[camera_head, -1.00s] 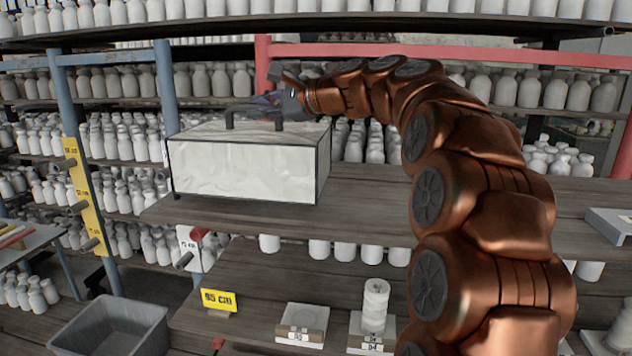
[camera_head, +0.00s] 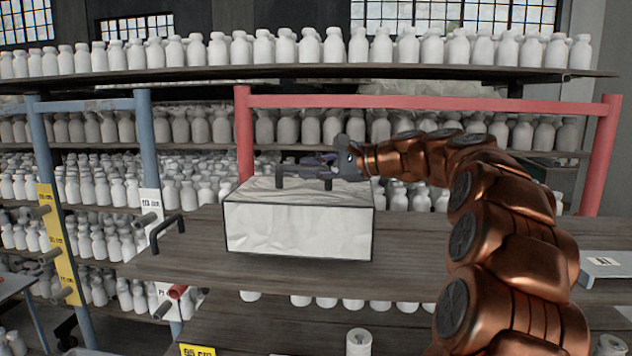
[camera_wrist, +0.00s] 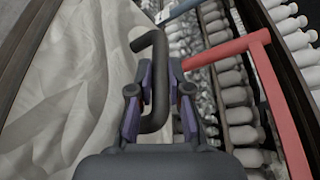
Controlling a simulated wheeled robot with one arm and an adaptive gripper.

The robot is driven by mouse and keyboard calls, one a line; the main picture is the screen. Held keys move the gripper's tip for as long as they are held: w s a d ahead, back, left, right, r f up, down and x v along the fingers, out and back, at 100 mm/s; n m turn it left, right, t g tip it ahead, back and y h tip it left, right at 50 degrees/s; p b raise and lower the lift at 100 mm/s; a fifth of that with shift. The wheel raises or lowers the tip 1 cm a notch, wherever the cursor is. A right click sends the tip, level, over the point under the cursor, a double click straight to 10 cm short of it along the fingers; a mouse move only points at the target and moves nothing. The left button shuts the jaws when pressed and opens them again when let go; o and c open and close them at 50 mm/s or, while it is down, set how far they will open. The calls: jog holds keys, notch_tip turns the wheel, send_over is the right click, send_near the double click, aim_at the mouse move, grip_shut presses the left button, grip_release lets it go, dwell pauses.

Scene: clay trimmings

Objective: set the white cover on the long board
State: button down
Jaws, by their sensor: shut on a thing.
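The white cover (camera_head: 298,230) is a box-like piece with creased white faces, dark edges and a dark handle (camera_head: 278,180) on top. It appears level over the long board (camera_head: 410,265), a dark wooden shelf plank. I cannot tell whether its underside touches the board. My gripper (camera_head: 325,172) is above the cover, shut on the handle. In the wrist view, the handle (camera_wrist: 156,85) stands between the fingers of my gripper (camera_wrist: 158,100), and the cover's creased top (camera_wrist: 60,95) fills the left side.
A red frame (camera_head: 420,103) and shelves of white bottles (camera_head: 300,48) are behind. A grey flat box (camera_head: 603,266) lies on the right.

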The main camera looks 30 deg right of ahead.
aim_at(316, 190)
jog(key=shift+s+d, duration=0.2)
jog(key=shift+d, duration=0.3)
jog(key=shift+a+f+p, duration=0.15)
jog(key=shift+f+p, duration=0.45)
jog(key=shift+f, duration=1.15)
jog(key=c, duration=1.1)
grip_release()
jog(key=b+v, duration=0.3)
jog(key=v, duration=0.9)
jog(key=shift+r, duration=0.1)
